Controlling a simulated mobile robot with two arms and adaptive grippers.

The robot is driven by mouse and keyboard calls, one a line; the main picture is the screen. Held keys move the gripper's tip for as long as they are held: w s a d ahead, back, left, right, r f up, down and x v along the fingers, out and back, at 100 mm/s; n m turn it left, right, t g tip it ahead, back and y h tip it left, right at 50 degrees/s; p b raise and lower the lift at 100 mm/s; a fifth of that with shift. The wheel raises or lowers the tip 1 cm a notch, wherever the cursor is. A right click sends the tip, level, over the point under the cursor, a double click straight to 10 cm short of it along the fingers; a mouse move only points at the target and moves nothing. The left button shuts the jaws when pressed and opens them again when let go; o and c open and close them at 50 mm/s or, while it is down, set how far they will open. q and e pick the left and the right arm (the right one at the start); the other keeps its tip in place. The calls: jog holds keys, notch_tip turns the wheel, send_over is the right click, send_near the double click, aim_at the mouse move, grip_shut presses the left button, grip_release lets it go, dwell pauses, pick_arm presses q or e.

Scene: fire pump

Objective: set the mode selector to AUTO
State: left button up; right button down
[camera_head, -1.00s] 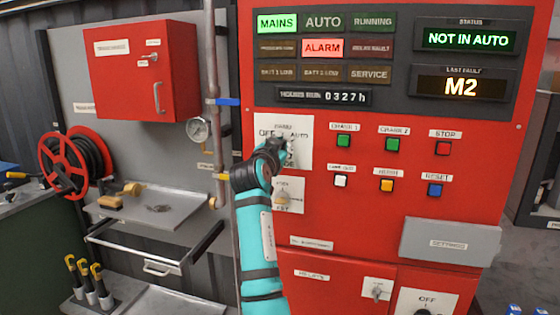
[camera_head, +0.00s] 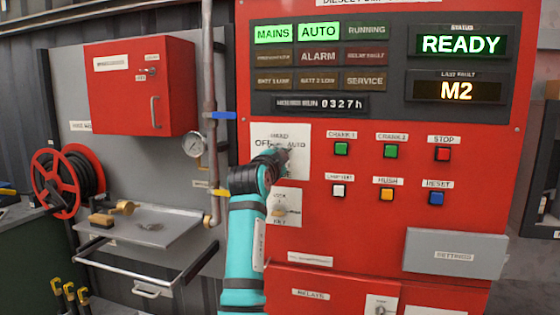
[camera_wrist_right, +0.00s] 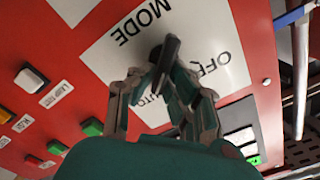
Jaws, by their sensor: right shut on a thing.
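The mode selector's white plate (camera_head: 297,141) is on the upper left of the red pump panel (camera_head: 482,150), with OFF and AUTO lettering showing. My right gripper (camera_head: 284,154) is at the plate and hides most of the knob in the head view. In the right wrist view my right gripper (camera_wrist_right: 165,77) is shut on the dark selector knob (camera_wrist_right: 168,52), in front of the plate (camera_wrist_right: 190,30) marked MODE. The AUTO lamp (camera_head: 318,32) is lit green and the status display (camera_head: 459,44) reads READY. My left gripper is not in view.
Below the selector is a key switch plate (camera_head: 286,207). Green, red, white, yellow and blue buttons sit to its right, the nearest a green one (camera_head: 341,149). A vertical pipe (camera_head: 209,110) with a gauge (camera_head: 195,145) stands left of the panel.

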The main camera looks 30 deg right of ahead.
dwell(0.3)
jog(key=c, duration=1.3)
grip_release()
jog(key=shift+c, duration=0.2)
jog(key=v, duration=0.7)
jog(key=shift+s+a, duration=0.15)
jog(key=shift+a, duration=0.05)
